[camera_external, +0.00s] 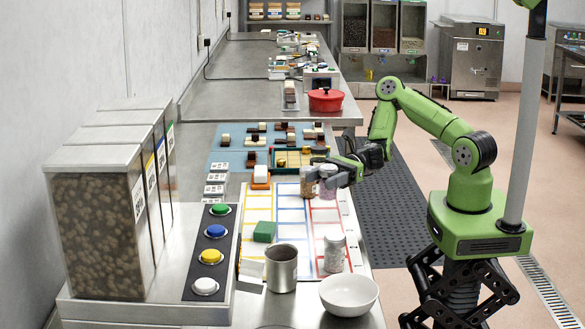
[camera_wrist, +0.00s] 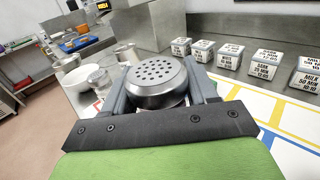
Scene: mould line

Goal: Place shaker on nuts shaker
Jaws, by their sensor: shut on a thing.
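My gripper (camera_external: 327,176) reaches in from the right over the gridded mat's far part. In the wrist view, its two fingers (camera_wrist: 158,88) are shut around a shaker (camera_wrist: 157,76) with a domed, perforated metal lid. The shaker's body is mostly hidden below the lid. In the external view, pinkish-brown jar shapes (camera_external: 309,184) show at the fingers, partly covered by them; I cannot tell whether the shaker stands on the mat. Another shaker (camera_external: 334,252) with a pale label stands upright nearer the camera, and also shows in the wrist view (camera_wrist: 99,80). I cannot read which is the nuts shaker.
A metal cup (camera_external: 281,268), a white bowl (camera_external: 349,296) and a green block (camera_external: 264,231) stand nearer the camera. Labelled small boxes (camera_external: 215,178), a button panel (camera_external: 209,258) and large bins (camera_external: 100,216) are on the left. Some mat squares (camera_external: 290,216) are bare.

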